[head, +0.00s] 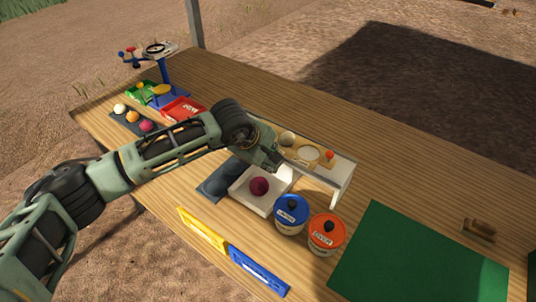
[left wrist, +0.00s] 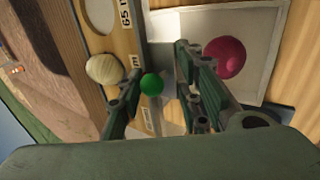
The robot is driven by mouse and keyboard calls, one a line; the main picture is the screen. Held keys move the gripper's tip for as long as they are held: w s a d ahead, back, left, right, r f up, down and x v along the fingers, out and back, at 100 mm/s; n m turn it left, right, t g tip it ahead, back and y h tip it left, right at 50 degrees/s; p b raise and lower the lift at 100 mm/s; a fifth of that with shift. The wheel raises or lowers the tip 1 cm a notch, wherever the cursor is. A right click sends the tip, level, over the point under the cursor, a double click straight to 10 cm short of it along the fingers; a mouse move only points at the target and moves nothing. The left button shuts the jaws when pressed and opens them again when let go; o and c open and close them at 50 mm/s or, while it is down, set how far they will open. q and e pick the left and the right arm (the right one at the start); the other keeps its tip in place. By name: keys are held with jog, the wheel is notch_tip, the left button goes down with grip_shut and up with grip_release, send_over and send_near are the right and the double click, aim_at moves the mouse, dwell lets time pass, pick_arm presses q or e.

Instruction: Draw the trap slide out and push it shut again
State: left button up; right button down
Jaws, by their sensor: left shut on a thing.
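My left gripper (head: 274,162) reaches down at the front edge of a white stand with a wooden gauge board (head: 300,146) on top. In the left wrist view my left gripper (left wrist: 155,88) has its fingers on either side of a round green knob (left wrist: 152,84), and it is shut on it. The knob looks like the handle of the trap slide, whose body I cannot make out. A shallow white tray (head: 247,198) lies in front of the stand with a dark red onion (head: 259,186) in it. My right gripper is not in view.
A pale onion (head: 287,138) and an orange ball (head: 329,155) sit on the board. Blue-lidded (head: 291,214) and orange-lidded (head: 327,233) jars stand close to the tray. Dark pads, coloured trays and a scale are to the left. A green mat (head: 415,260) lies at right.

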pick_arm(q)
jog(key=shift+c, duration=0.9)
jog(key=o, duration=1.3)
jog(key=shift+c, duration=0.2)
jog(key=shift+r, duration=0.1)
